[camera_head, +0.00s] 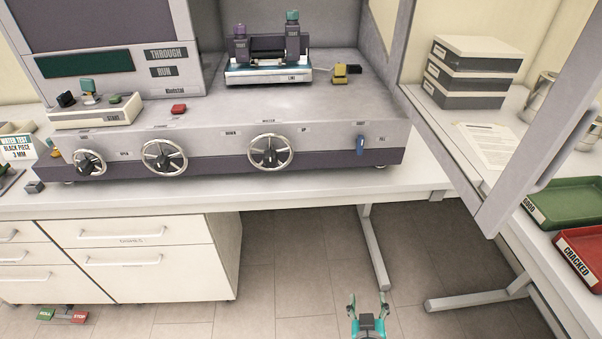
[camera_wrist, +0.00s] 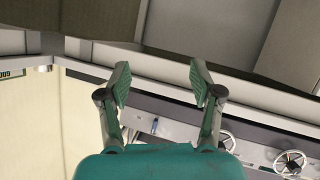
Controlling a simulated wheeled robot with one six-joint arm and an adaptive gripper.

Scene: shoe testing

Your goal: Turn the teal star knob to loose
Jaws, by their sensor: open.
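The teal star knob (camera_head: 292,16) tops the right dark post of the small clamp fixture (camera_head: 268,74) on the machine's deck. A purple knob (camera_head: 240,29) tops the left post. Labels on the posts are too small to read, so I cannot tell the teal knob's setting. My gripper (camera_head: 367,299) is open and empty, low over the floor in front of the bench, far from the fixture. In the wrist view the open fingers (camera_wrist: 160,78) have nothing between them, and the teal knob is not visible.
The machine's front carries several handwheels (camera_head: 270,151) and a blue lever (camera_head: 360,145). A yellow-and-black part (camera_head: 346,73) sits right of the fixture. A grey frame post (camera_head: 455,150) stands at right, near a green tray (camera_head: 570,203) and red tray (camera_head: 584,254). Floor around my gripper is clear.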

